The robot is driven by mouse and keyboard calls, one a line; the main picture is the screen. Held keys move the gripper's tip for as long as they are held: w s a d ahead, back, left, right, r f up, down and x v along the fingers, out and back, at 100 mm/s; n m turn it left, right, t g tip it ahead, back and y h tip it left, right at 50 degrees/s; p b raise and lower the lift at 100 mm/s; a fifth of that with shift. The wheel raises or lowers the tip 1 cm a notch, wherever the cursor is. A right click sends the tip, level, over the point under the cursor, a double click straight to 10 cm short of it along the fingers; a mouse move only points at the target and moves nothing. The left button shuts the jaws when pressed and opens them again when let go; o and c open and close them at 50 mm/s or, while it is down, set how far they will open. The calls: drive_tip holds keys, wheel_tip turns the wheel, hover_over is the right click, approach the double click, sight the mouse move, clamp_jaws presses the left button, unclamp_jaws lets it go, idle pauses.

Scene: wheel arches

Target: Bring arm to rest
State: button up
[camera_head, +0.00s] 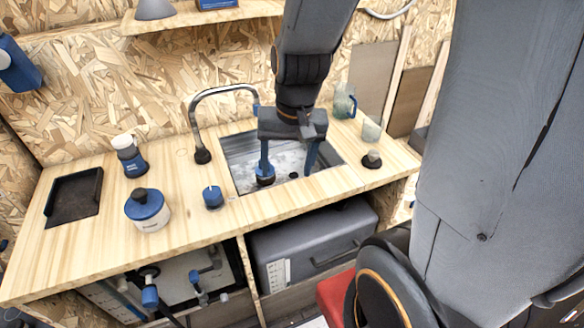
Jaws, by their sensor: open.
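My gripper (290,170) hangs down over the sink (325,158) in the wooden counter. Its two blue fingers are spread apart. The left fingertip is at a dark and blue round part in the sink, and I cannot tell whether they touch. Nothing shows clamped between the fingers. My arm comes down from the top of the picture and hides the back of the sink. Another large grey part of my arm fills the right side.
A blue-lidded pot (147,210), a white and blue jar (130,157), a blue knob (213,197) and a black tray (75,196) are on the counter. A glass (371,130) and jug (344,104) stand right. A shelf (200,16) is above.

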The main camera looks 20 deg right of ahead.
drive_tip(key=n, duration=0.1)
drive_tip(key=s+n, duration=0.2)
drive_tip(key=shift+s+d+r+n+h, duration=0.15)
drive_tip(key=shift+s+r+n+h, duration=0.15)
drive_tip(key=shift+n, duration=0.1)
drive_tip(key=shift+w+f, duration=0.1)
